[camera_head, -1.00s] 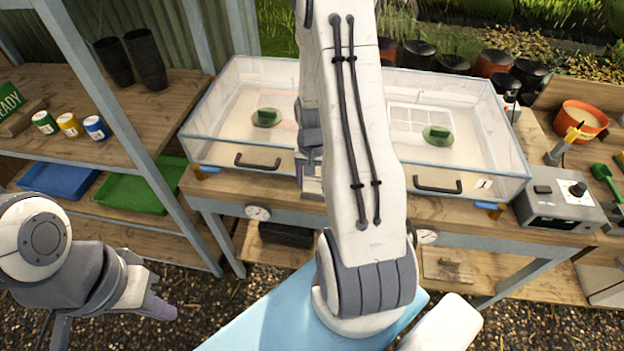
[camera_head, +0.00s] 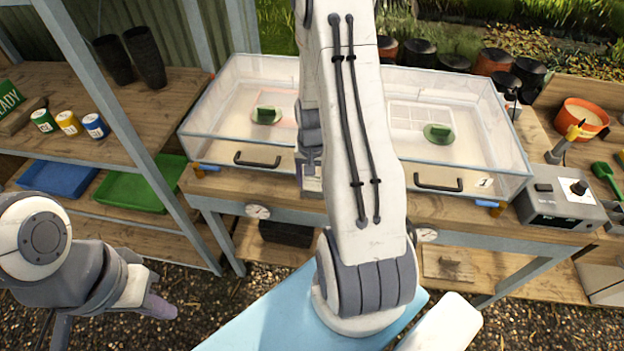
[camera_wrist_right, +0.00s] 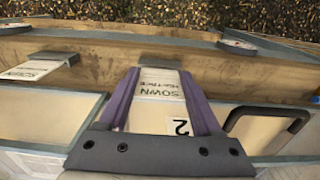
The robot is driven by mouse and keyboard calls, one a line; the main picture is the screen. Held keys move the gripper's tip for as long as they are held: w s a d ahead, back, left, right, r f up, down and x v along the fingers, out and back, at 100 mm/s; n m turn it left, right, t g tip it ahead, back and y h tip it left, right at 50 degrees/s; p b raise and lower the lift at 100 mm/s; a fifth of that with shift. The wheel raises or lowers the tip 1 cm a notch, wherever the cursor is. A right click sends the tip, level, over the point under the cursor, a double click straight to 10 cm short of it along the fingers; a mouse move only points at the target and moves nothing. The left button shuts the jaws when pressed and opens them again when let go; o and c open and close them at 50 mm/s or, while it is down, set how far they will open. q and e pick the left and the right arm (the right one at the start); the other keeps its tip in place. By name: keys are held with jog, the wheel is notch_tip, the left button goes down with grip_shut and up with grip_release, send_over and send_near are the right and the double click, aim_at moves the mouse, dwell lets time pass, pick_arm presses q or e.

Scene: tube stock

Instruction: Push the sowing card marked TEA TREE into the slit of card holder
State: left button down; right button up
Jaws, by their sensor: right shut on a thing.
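My right gripper (camera_wrist_right: 160,110) has purple fingers shut on a white sowing card (camera_wrist_right: 160,85) in the right wrist view. The card reads SOWN upside down, with a smaller line too blurred to read surely. Its far end meets a dark card holder (camera_wrist_right: 159,62) on the wooden bench edge; I cannot tell whether it is in the slit.
A second holder (camera_wrist_right: 55,57) with another card (camera_wrist_right: 30,70) sits to the left in the wrist view. A label marked 2 (camera_wrist_right: 180,126) is on the tray front. Clear propagator boxes (camera_head: 455,150) stand on the bench, with a black handle (camera_head: 438,184). A grey control box (camera_head: 562,205) is at right.

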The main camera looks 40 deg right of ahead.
jog(key=shift+f+b, duration=0.4)
jog(key=shift+f, duration=0.2)
dwell(0.3)
jog(key=o, duration=1.4)
jog(key=shift+c, duration=0.2)
jog(key=shift+r+p, duration=1.05)
jog(key=shift+r, duration=0.15)
jog(key=shift+r, duration=0.1)
notch_tip(320, 180, up, 5)
jog(key=p, duration=0.4)
jog(key=shift+r+p, duration=0.15)
jog(key=shift+p, duration=0.2)
